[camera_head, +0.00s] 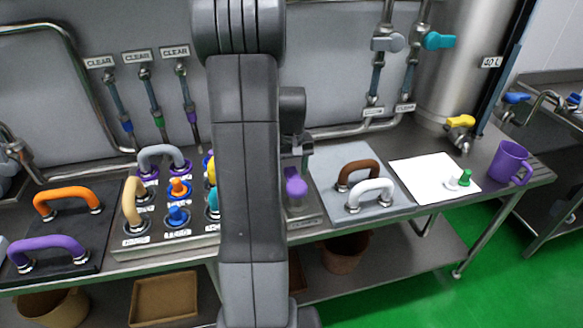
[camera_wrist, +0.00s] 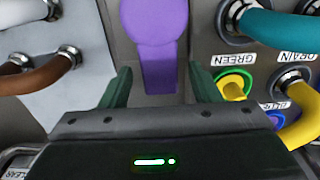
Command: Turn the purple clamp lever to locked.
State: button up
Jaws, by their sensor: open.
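The purple clamp lever (camera_head: 296,188) stands on a metal base just right of my arm in the head view, partly hidden by the arm. In the wrist view the purple lever (camera_wrist: 154,40) has a round upper part and a narrower strip reaching down toward my gripper. My gripper (camera_wrist: 162,88) is open and empty. The lever's strip lies between the lines of its two dark green fingers in that view, with grey surface showing on both sides. I cannot tell any contact. The lever's locked or unlocked marking is not readable.
Left of the lever is a panel with several colored knobs and hoses (camera_head: 178,188). To its right a grey plate (camera_head: 328,168) carries a brown handle (camera_head: 358,174) and a white handle (camera_head: 370,192). A white sheet (camera_head: 425,170) and purple mug (camera_head: 510,162) lie farther right.

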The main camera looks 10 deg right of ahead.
grip_shut()
jog(key=shift+d, duration=0.15)
jog(key=d+m, duration=0.1)
jog(key=m, duration=0.3)
jog(key=shift+s+d+b, duration=0.1)
jog(key=shift+d+b, duration=0.3)
jog(key=d+m, duration=0.1)
jog(key=m, duration=0.1)
jog(key=s+d+m, duration=0.1)
jog(key=m, duration=0.1)
jog(key=shift+b, duration=0.4)
jog(key=m, duration=0.1)
jog(key=s+d+m, duration=0.1)
jog(key=m, duration=0.1)
jog(key=s+m, duration=0.1)
jog(key=m, duration=0.1)
jog(key=shift+d+b, duration=0.2)
jog(key=shift+b, duration=0.15)
jog(key=shift+s+d+m+b, duration=0.15)
jog(key=shift+s+m, duration=0.45)
jog(key=shift+m, duration=0.65)
jog(key=shift+s+d+m+b, duration=0.15)
jog(key=shift+s+m, duration=0.4)
jog(key=shift+m, duration=0.7)
